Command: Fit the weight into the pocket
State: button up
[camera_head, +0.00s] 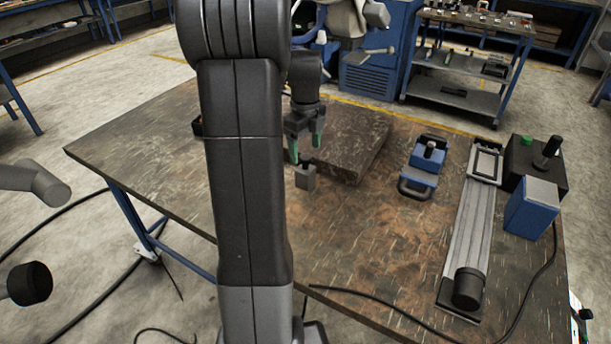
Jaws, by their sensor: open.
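A small grey block (305,180) with a darker top, which looks like the weight, stands upright on the table beside the near left corner of a dark slab. My gripper (306,147) points down just above it, with its two green-tipped fingers apart and nothing seen between them. The fingertips appear higher than the block, but I cannot tell whether they touch its top. I cannot make out the pocket for certain. My own arm hides part of the table to the left of the block.
The dark slab (355,145) lies behind the block. A blue device with black handles (421,178), a long metal rail (468,225), and a blue box (532,208) beside a black box with a lever stand right. A black cable crosses the front. The middle right tabletop (365,235) is clear.

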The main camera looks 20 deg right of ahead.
aim_at(306, 156)
jog(key=shift+d+f, duration=0.1)
jog(key=shift+f, duration=2.95)
jog(key=shift+r, duration=0.1)
grip_shut()
